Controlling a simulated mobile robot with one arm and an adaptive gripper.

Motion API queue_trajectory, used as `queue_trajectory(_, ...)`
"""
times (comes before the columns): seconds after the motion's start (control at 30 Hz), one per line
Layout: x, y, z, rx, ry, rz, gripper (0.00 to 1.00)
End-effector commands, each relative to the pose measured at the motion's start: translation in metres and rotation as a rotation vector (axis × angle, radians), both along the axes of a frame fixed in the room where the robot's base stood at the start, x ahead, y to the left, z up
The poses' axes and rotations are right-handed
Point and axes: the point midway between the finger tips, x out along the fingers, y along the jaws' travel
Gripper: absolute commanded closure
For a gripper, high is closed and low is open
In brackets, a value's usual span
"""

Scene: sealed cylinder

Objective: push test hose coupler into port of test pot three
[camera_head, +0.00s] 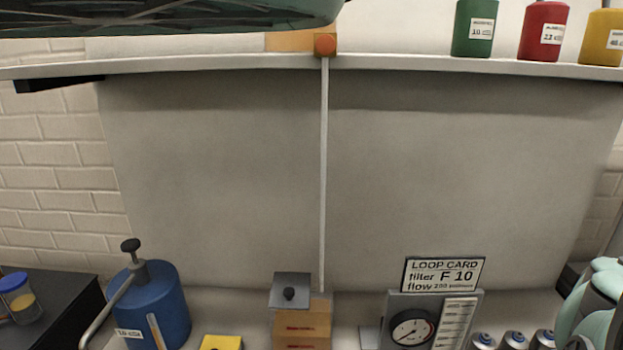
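No hose coupler and no port can be made out in the head view. Several small silver and blue domed tops show at the bottom right, cut off by the frame edge: a left one (482,340), a middle one (514,340) and a right one (543,339). I cannot tell whether they are the test pots, and no pot number is readable. A pale teal and dark grey part of my arm (592,308) fills the bottom right corner. My gripper's fingertips are not visible.
A gauge panel (440,308) with a loop card (443,274) stands left of the domed tops. A wooden block (302,322), yellow item (222,342) and blue pump tank (155,300) stand further left. A shelf (430,63) holds green, red and yellow containers.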

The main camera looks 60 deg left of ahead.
Motion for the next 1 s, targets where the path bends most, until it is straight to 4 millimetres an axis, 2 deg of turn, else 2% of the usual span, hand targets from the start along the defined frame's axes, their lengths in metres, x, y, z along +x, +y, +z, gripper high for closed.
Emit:
queue_trajectory(0.13,-0.0001,-0.0008,0.0001,0.000,0.000,-0.002,0.36)
queue_trajectory(0.77,-0.0001,-0.0007,0.0000,0.000,0.000,-0.001,1.00)
queue_trajectory(1.0,0.0000,-0.0005,0.0001,-0.001,-0.001,-0.001,1.00)
